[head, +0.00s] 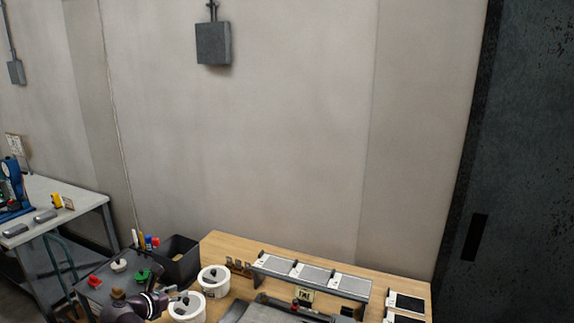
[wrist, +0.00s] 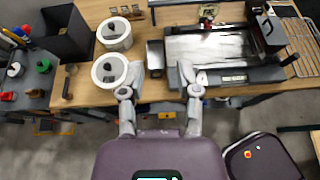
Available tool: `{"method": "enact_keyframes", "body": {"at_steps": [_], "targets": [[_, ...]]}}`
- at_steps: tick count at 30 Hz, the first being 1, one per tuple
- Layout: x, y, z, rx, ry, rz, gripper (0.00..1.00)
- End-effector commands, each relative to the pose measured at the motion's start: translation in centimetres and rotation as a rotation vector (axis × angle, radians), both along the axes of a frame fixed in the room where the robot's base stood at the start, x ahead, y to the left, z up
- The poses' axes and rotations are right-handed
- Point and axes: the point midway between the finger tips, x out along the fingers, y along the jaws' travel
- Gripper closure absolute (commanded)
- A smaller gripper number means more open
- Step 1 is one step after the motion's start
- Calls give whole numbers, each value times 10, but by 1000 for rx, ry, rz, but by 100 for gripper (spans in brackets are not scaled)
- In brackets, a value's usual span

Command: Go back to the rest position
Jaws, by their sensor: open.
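My gripper (wrist: 160,76) is open in the wrist view, with its two fingers spread apart and nothing held between them. It hangs near the front edge of the wooden bench (wrist: 90,92). The left fingertip is close to the nearer white tub (wrist: 109,70) in the picture, and the right one overlaps the grey machine (wrist: 226,72). I cannot tell whether either touches. In the head view my gripper (head: 170,292) is low at the left, beside the white tubs, partly hidden. Two grey rolls (head: 45,216) lie on the side table at the far left.
A second white tub (head: 214,280) stands behind the first. A black bin (head: 177,262) is at the bench's left. A long tray rack (head: 312,275) runs along the back. A wire rack (wrist: 302,45) is at the right. Grey floor (wrist: 60,155) shows in front.

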Motion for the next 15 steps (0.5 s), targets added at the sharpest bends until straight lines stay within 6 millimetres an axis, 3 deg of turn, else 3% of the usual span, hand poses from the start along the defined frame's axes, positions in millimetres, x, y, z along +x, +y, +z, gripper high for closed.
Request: {"method": "enact_keyframes", "body": {"at_steps": [7, 15], "targets": [[7, -24, -7, 72, 11, -62, 57], [20, -68, -19, 206, 25, -183, 57]]}}
